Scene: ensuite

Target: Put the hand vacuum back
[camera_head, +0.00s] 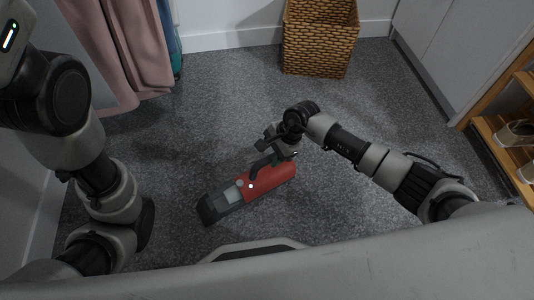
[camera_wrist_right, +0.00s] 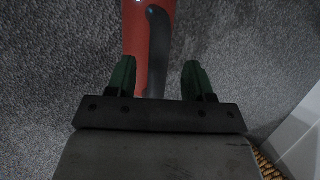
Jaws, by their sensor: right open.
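The hand vacuum (camera_head: 272,180) lies on the grey carpet in front of my base, with a red body, a pale clear section and a dark nozzle pointing to the lower left. Its dark handle (camera_head: 261,165) is on the upper side. My right gripper (camera_head: 281,152) is at the handle end of the vacuum. In the right wrist view, my right gripper (camera_wrist_right: 160,78) has its fingers apart, with the dark handle (camera_wrist_right: 158,45) and part of the red body (camera_wrist_right: 136,40) between and ahead of them. Contact cannot be told. My left arm is folded at the left; its gripper is not seen.
A wicker basket (camera_head: 320,38) stands at the back wall. Pink cloth (camera_head: 122,45) hangs at the upper left. A white cabinet (camera_head: 445,45) and a wooden shoe rack (camera_head: 497,128) with shoes stand at the right. The carpet (camera_head: 215,110) between is clear.

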